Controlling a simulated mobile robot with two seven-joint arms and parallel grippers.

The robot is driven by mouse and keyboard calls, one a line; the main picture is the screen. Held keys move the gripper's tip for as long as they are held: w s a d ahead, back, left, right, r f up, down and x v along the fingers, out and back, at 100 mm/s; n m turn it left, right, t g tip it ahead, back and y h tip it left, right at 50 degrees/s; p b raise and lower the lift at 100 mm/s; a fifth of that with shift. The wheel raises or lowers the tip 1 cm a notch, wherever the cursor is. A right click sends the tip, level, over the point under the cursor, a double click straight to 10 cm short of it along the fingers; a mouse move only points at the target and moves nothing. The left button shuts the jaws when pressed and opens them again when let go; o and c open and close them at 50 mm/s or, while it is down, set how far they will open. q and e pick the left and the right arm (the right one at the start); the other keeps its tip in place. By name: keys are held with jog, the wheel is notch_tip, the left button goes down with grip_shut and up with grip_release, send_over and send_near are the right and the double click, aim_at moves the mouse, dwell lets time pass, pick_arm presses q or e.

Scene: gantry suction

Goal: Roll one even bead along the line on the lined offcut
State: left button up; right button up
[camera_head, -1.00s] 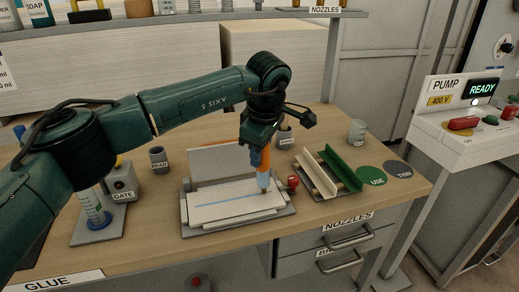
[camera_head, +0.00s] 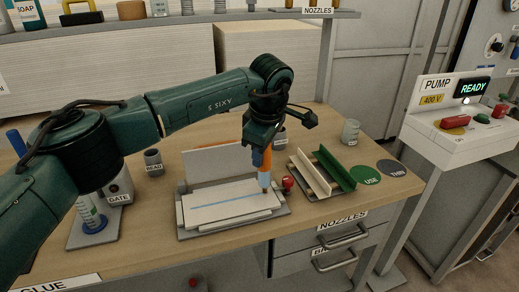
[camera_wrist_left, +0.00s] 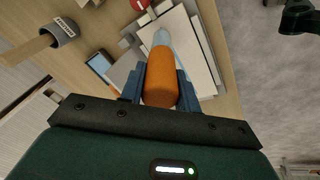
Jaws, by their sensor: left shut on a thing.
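My left gripper (camera_head: 261,150) is shut on an orange tool (camera_head: 263,161) with a pale, clear tip. The tool points down, its tip over the right part of the offcut near the line's right end. I cannot tell whether the tip touches. The wrist view shows the orange tool (camera_wrist_left: 160,83) between my left fingers (camera_wrist_left: 160,92), its body hiding much of the line.
A red knob (camera_head: 288,183) stands just right of the fixture. Further right are a tray with a white and a green channel (camera_head: 334,169), then the green USE disc (camera_head: 365,175) and the dark THIS-side disc (camera_head: 392,168). A BEAD cup (camera_head: 153,162) stands behind left.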

pick_arm(q)
jog(key=shift+d, duration=0.25)
jog(key=shift+w+d, duration=0.15)
jog(key=shift+d, duration=0.25)
jog(key=shift+r+p, duration=0.1)
jog(key=shift+p, duration=0.2)
jog(key=shift+r+p, duration=2.45)
jog(key=shift+r, duration=1.05)
jog(key=shift+f, duration=0.1)
